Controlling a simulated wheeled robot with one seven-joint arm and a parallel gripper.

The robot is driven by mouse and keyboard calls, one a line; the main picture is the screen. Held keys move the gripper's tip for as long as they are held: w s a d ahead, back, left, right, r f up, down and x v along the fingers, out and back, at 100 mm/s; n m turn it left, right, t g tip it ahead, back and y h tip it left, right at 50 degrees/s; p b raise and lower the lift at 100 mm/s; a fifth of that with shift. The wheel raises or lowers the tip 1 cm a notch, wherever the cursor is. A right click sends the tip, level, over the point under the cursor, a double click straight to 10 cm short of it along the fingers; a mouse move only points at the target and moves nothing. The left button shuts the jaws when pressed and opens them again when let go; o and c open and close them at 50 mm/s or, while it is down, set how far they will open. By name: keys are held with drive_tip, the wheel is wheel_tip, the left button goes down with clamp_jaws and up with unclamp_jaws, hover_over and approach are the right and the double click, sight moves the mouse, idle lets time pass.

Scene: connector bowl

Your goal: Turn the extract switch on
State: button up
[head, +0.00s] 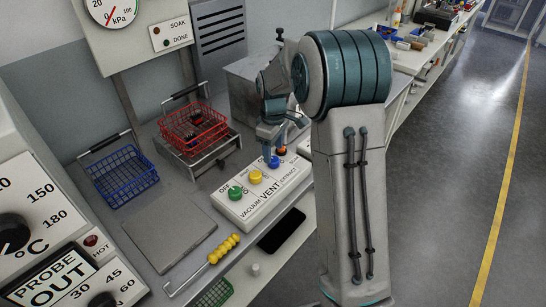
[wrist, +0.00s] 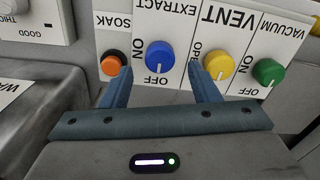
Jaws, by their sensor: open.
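The extract switch is a blue round knob (wrist: 160,57) on a white panel under the upside-down label EXTRACT in the wrist view. ON is printed to its left and OFF just below it. Its white mark points down toward OFF. My gripper (wrist: 158,72) is open, with one blue-grey finger on each side of the knob in the picture; whether the fingers touch it I cannot tell. In the head view the blue knob (head: 273,162) shows just under my gripper (head: 271,152), partly covered.
An orange SOAK knob (wrist: 111,64) sits close to one finger, and a yellow VENT knob (wrist: 218,66) close to the other. A green VACUUM knob (wrist: 268,72) is farther right.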

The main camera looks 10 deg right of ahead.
sight(273, 159)
drive_tip(key=shift+f, duration=2.05)
drive_tip(key=c, duration=1)
drive_tip(key=shift+o, duration=0.2)
